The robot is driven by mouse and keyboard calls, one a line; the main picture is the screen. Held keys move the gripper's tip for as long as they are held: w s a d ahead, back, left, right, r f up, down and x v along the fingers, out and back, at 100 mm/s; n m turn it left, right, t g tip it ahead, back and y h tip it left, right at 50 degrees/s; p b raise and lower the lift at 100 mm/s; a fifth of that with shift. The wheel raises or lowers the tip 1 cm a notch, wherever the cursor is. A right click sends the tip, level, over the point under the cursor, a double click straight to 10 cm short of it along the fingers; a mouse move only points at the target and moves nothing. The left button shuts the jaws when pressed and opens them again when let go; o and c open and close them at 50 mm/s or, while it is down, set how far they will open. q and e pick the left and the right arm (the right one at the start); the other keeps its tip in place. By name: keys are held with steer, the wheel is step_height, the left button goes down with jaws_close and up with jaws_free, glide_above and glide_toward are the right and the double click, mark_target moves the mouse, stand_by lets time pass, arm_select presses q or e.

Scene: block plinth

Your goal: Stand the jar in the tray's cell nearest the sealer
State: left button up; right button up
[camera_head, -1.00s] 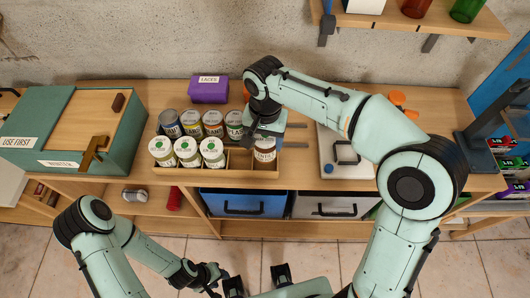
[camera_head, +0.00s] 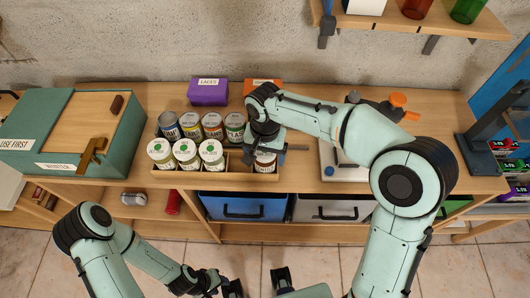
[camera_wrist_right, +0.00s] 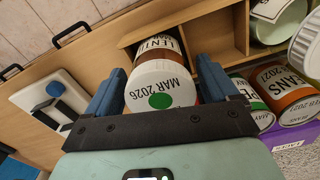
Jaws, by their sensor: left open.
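The jar (camera_head: 265,165) has a white lid with a green dot and a label reading "LENTIL". It stands upright at the right end of the tray's front row, its lower part appearing inside the end cell. My right gripper (camera_head: 267,148) is over it. In the right wrist view the blue fingers (camera_wrist_right: 161,80) lie on both sides of the jar's lid (camera_wrist_right: 160,88), seemingly touching it. The wooden tray (camera_head: 215,181) holds several other jars and cans. The sealer seems to be the white-based device (camera_head: 331,172) to the right, partly hidden by my right arm. My left gripper (camera_head: 232,286) is open, low in front, empty.
An empty front cell (camera_head: 241,165) lies just left of the jar. A purple box (camera_head: 208,91) and an orange box (camera_head: 262,83) stand behind the tray. A green cabinet (camera_head: 40,124) is at the left. Blue (camera_head: 243,207) and grey bins (camera_head: 332,208) sit below.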

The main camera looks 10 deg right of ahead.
steer(key=shift+r, duration=0.55)
step_height(320, 180, up, 11)
steer(key=shift+r+p, duration=0.15)
steer(key=shift+p, duration=0.9)
arm_select(q)
steer(key=r, duration=0.1)
steer(key=w+r, duration=0.1)
steer(key=shift+w+r, duration=0.2)
steer(key=shift+r, duration=0.1)
